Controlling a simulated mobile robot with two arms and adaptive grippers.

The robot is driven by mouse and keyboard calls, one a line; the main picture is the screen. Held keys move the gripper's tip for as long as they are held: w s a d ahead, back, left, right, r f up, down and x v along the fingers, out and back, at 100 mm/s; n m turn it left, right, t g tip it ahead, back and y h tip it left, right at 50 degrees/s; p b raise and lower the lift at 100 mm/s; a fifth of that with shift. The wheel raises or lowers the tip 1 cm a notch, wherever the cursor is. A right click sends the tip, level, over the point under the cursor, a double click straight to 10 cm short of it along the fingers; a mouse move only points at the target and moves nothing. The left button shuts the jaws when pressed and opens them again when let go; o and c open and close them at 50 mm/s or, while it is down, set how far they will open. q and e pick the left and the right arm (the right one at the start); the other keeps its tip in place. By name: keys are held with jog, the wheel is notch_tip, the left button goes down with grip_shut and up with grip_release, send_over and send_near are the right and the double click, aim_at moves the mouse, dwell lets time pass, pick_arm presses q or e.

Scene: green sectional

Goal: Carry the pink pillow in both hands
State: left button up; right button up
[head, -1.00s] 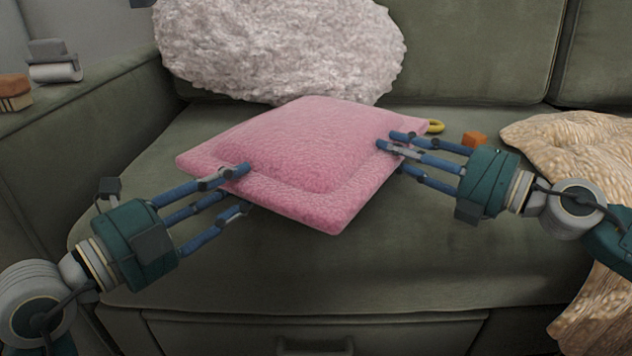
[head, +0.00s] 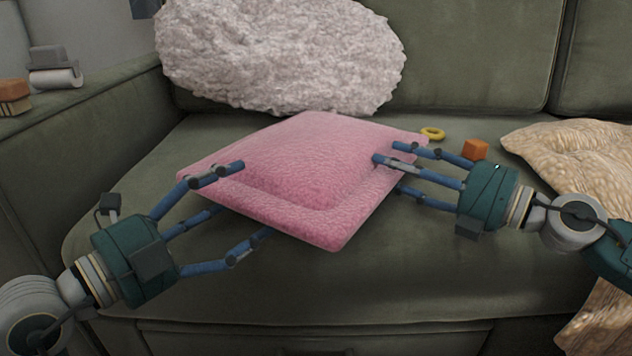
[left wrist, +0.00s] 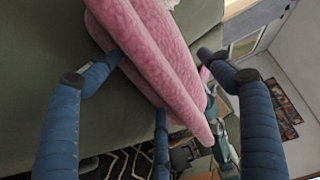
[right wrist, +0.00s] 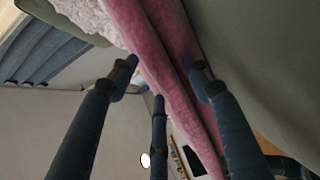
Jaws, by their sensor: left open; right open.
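The pink pillow (head: 310,165) lies nearly flat, one corner toward me, over the green sofa seat; I cannot tell whether it touches the seat. My left gripper (head: 253,200) is open at its left near edge, with an upper finger over the top and others below. My right gripper (head: 391,170) is open at its right edge, with fingers above and below. In the left wrist view the pillow (left wrist: 150,50) stands between spread fingers. In the right wrist view the pillow (right wrist: 150,50) also lies between the fingers. The lower fingertips are partly hidden in the head view.
A fluffy white pillow (head: 280,50) leans on the backrest behind. A yellow ring (head: 432,133) and an orange block (head: 475,150) lie on the seat (head: 400,270) beyond my right gripper. A tan blanket (head: 575,155) covers the right side. The seat's front is clear.

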pick_arm(q)
notch_tip(320, 180, up, 10)
jog(key=shift+r, duration=0.1)
pick_arm(e)
jog(key=shift+f, duration=0.2)
pick_arm(q)
jog(key=shift+r, duration=0.1)
pick_arm(e)
jog(key=shift+s+d+f, duration=0.15)
jog(key=shift+s+d, duration=0.2)
jog(key=v, duration=0.5)
jog(key=shift+s+d+r, duration=0.15)
jog(key=shift+d+r, duration=0.1)
jog(key=shift+s+d+r, duration=0.3)
jog(key=shift+s+d, duration=0.2)
jog(key=shift+d, duration=0.1)
jog(key=shift+r, duration=0.1)
